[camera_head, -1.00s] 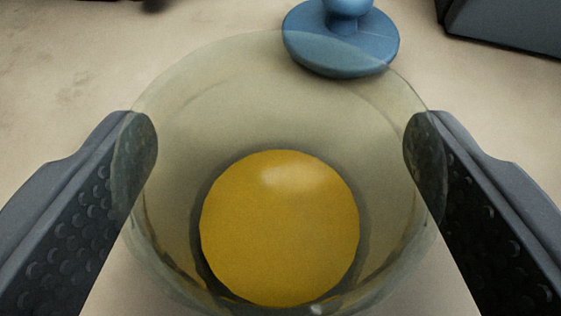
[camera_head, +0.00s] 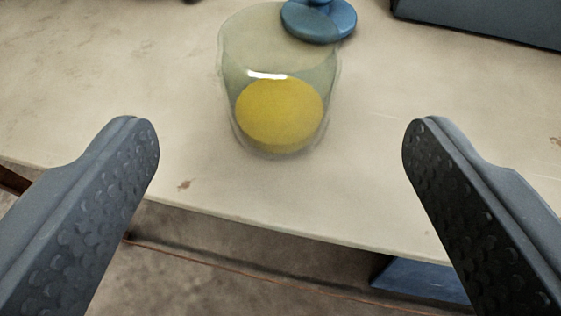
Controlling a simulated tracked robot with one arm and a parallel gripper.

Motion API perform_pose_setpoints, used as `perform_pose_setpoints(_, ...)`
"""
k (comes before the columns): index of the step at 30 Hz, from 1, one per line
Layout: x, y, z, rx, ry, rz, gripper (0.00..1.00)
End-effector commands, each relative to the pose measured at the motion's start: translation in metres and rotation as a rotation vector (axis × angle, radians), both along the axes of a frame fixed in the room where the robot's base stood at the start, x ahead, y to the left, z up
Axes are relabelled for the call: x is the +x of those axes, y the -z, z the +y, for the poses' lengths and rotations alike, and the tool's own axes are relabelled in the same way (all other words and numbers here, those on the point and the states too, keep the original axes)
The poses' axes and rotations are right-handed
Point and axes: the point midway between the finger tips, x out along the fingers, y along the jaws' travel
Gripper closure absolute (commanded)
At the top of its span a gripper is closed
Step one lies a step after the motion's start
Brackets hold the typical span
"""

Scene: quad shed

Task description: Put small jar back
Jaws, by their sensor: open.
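The small jar (camera_head: 231,75) is clear glass and stands upright on the pale table (camera_head: 120,110), a little back from its front edge. Something round and yellow (camera_head: 280,115) lies at its bottom. My gripper (camera_head: 281,140) is open and empty, with its two dark dimpled fingers wide apart to the left and right. The jar is ahead of the fingertips and between them in the picture, not touched by either.
A blue round-based object (camera_head: 320,24) stands just behind the jar, partly cut off by the frame top. A dark grey box (camera_head: 480,22) is at the back right. The table's front edge crosses below the jar, with floor and a blue thing (camera_head: 420,280) beneath.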

Motion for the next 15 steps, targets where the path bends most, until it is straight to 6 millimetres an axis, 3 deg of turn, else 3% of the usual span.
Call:
perform_pose_setpoints(6, -0.024, -0.009, 0.001, 0.002, 0.001, 0.001, 0.25)
perform_pose_setpoints(15, -0.033, -0.013, 0.002, 0.002, 0.001, 0.001, 0.25)
